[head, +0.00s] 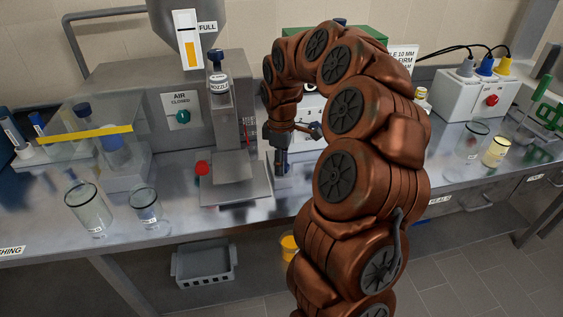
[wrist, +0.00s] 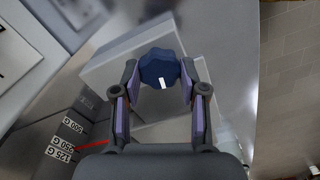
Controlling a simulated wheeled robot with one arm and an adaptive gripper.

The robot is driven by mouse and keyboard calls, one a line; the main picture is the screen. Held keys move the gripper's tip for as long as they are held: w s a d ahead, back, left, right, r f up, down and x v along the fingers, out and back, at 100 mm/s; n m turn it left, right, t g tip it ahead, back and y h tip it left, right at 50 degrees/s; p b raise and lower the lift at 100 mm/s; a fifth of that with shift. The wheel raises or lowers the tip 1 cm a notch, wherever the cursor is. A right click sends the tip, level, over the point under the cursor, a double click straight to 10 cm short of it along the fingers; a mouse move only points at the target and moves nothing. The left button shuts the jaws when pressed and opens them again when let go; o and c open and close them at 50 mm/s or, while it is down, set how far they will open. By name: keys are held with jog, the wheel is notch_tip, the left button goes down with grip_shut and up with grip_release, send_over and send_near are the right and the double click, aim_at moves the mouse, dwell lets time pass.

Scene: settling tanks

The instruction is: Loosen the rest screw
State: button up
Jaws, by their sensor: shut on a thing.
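A dark blue lobed knob (wrist: 158,64) with a white mark, which looks like the rest screw, sits on a pale grey block (wrist: 130,55) in the wrist view. My gripper (wrist: 160,75) is shut on this knob, with one finger on each side. In the head view my gripper (head: 282,158) points down at the bench, just right of the grey nozzle stand (head: 222,120). The knob cannot be made out there. I cannot tell how far the screw is turned.
A scale (wrist: 70,140) with gram labels and a red pointer lies left of my gripper. A red-capped item (head: 203,170) stands by the stand's base. Glass beakers (head: 90,210) stand at the left. A white box with cables (head: 475,95) and a beaker (head: 470,140) are at the right.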

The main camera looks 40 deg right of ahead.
jog(key=shift+n, duration=1)
jog(key=o, duration=1.1)
jog(key=shift+o, duration=0.2)
notch_tip(320, 180, up, 12)
jog(key=shift+a, duration=0.1)
